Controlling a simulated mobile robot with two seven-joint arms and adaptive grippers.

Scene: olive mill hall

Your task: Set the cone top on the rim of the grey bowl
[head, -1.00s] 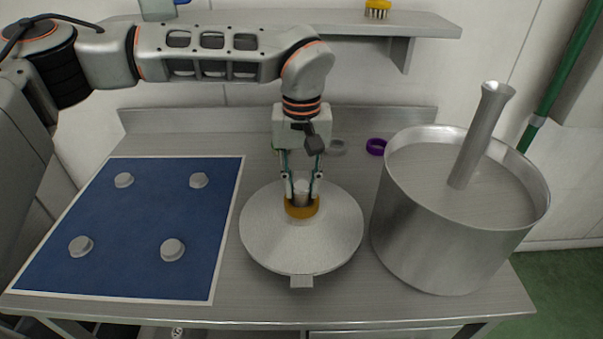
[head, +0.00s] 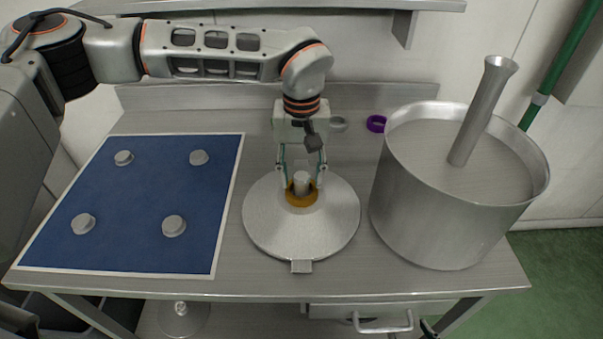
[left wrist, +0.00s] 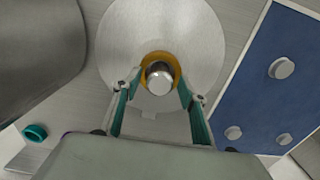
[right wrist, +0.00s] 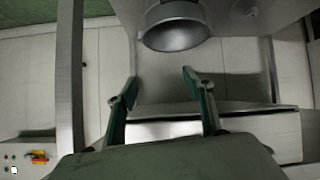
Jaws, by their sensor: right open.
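The cone top (head: 265,228) is a wide, shallow steel cone with an orange-brown collar and a central steel knob. It stands level over the bench between the blue mat and the big pot. My left gripper (head: 302,183) is shut on it from above, with its fingers at either side of the knob and collar. The left wrist view shows this hold on the cone top (left wrist: 120,35) too. The cone hides what is under it, so no bowl shows there. A grey tab (head: 302,267) juts out at its front edge. My right gripper (right wrist: 160,85) is open and empty, low by the bench front.
A big steel pot (head: 430,225) with a slanted post stands close on the right. The blue mat (head: 145,190) on the left bears several grey pucks. A purple ring (head: 376,123) lies behind. A grey bowl-like vessel (right wrist: 175,35) shows in the right wrist view.

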